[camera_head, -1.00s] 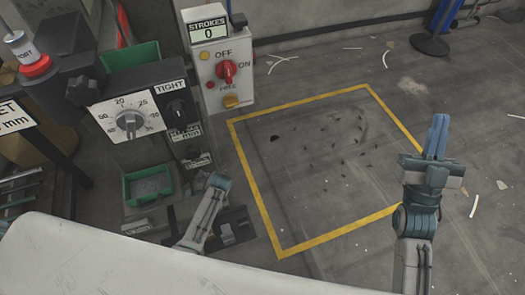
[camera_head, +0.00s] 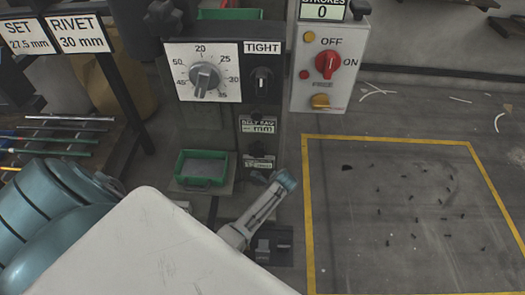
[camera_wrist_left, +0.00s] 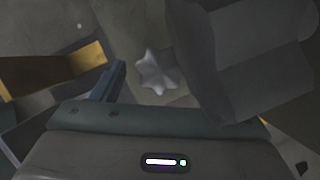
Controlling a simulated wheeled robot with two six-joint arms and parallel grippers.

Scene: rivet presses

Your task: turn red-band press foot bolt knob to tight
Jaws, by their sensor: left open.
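A pale star-shaped knob (camera_wrist_left: 157,72) sits near the middle of the left wrist view; I cannot tell its turn position, and no red band shows. My left gripper (camera_wrist_left: 148,96) is open, with one blue finger left of the knob; the knob appears beyond the gripper, and contact cannot be judged. The other finger is not clear against a large dark block. A press panel carries a TIGHT label (camera_head: 262,48) above a black knob (camera_head: 262,80). My right gripper is out of view.
The panel has a grey dial (camera_head: 204,78). A control box with a red switch (camera_head: 327,64) stands to its right. A green tray (camera_head: 202,167) is below. Coloured rods (camera_head: 60,140) lie left.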

